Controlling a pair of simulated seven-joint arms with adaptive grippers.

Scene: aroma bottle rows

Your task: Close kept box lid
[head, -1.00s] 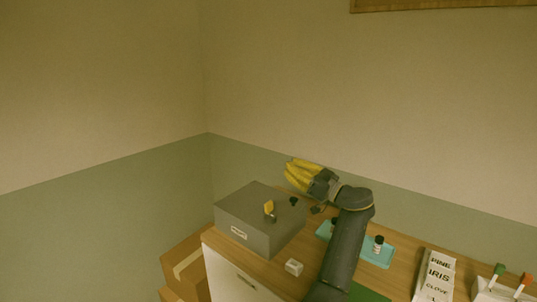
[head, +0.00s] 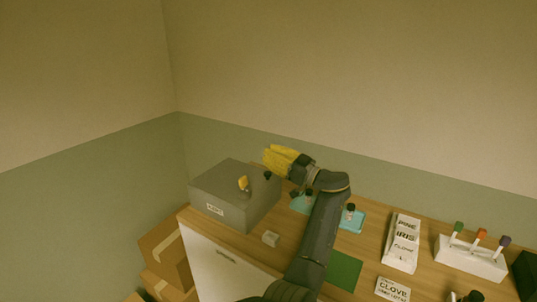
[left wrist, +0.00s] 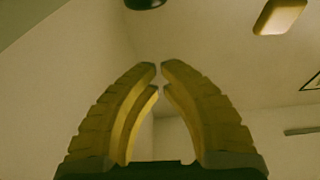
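The grey box (head: 228,208) stands at the left end of the wooden desk, with a pale label on its front. Its top (head: 222,176) looks flat and closed, and a small yellow piece (head: 243,184) shows on it. My left gripper (head: 268,158), with yellow fingers, is above and behind the box's back right corner in the head view. In the left wrist view the fingertips (left wrist: 159,68) nearly meet, with nothing between them. Whether the gripper touches the box cannot be told. My right gripper is not in view.
A teal tray (head: 352,224) with a dark-capped bottle (head: 350,211) is behind my left arm. A white name board (head: 402,243), a rack (head: 470,257) with coloured-topped sticks and a green mat (head: 343,270) are farther right. Cardboard boxes (head: 163,253) stand at lower left.

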